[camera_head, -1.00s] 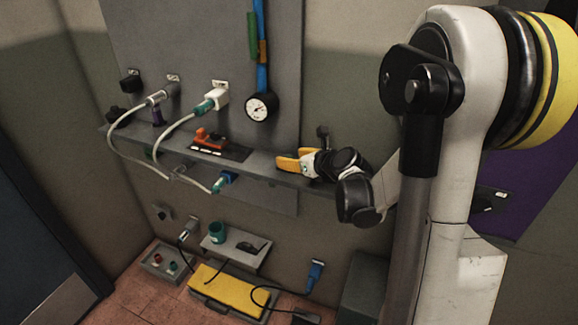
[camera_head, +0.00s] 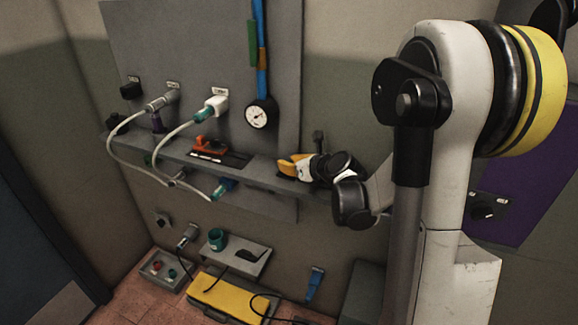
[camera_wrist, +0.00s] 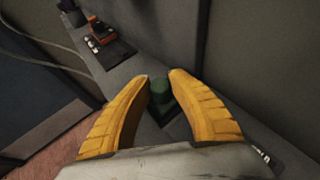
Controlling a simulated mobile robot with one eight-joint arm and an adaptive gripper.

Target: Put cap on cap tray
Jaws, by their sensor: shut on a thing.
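My gripper (camera_head: 283,164) is at the right part of the wall shelf (camera_head: 262,173). In the wrist view its two yellow fingers (camera_wrist: 160,80) are closed on a small dark green cap (camera_wrist: 161,97), which sits between the fingertips. The fingers partly cover the cap, and it is too small to make out in the head view. A dark flat patch shows just below the cap in the wrist view. I cannot tell whether it is a tray or a shadow, or whether the cap touches it. I cannot identify the cap tray for certain.
An orange tool (camera_head: 206,146) on a dark plate stands left along the shelf. A round gauge (camera_head: 257,117) hangs above it. White cables (camera_head: 185,133) loop at the left. Below are a small shelf with a teal cup (camera_head: 217,239), a yellow case (camera_head: 229,294) and a grey box (camera_head: 160,268).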

